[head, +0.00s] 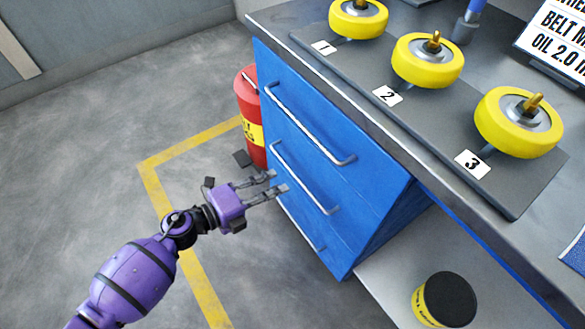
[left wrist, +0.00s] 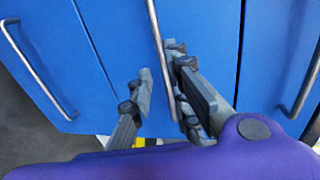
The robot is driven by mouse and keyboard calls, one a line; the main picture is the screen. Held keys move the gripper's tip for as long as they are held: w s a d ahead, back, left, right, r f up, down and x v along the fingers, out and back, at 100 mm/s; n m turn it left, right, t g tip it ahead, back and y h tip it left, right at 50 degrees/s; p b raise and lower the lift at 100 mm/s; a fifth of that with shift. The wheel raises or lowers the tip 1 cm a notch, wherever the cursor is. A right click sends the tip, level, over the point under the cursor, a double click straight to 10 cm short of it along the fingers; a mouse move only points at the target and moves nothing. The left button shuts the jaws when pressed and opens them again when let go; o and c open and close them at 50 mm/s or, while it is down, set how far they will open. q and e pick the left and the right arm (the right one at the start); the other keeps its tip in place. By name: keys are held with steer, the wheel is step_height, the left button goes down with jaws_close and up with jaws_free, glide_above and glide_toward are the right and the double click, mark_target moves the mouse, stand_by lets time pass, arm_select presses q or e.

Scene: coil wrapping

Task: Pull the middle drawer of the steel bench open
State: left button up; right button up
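The steel bench has a blue drawer unit with three grey bar handles. The middle drawer (head: 321,187) sits flush with its neighbours, and its handle (head: 306,183) faces my left gripper (head: 278,182). In the left wrist view, the middle handle (left wrist: 159,38) runs between the two fingers of the left gripper (left wrist: 160,78), nearer the right finger. The fingers are apart, one on each side of the bar. I cannot tell whether the right finger touches it. My right gripper is not in view.
The top handle (head: 305,125) and bottom handle (head: 300,228) are on either side. A red drum (head: 249,110) stands behind the unit. Yellow wheels (head: 428,62) sit on the benchtop. A black-lidded tin (head: 444,300) is on a lower shelf. The floor before the drawers is clear.

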mark_target(297, 177)
arm_select(q)
steer(key=d, duration=0.1)
steer(key=w+d, duration=0.1)
steer(key=d, duration=0.1)
steer(key=shift+w+d+f, duration=0.1)
steer(key=shift+d+f, duration=0.05)
steer(key=shift+d, duration=0.05)
steer(key=x, duration=0.4)
steer(key=shift+w+f+b, duration=0.1)
steer(key=shift+b, duration=0.3)
jaws_close()
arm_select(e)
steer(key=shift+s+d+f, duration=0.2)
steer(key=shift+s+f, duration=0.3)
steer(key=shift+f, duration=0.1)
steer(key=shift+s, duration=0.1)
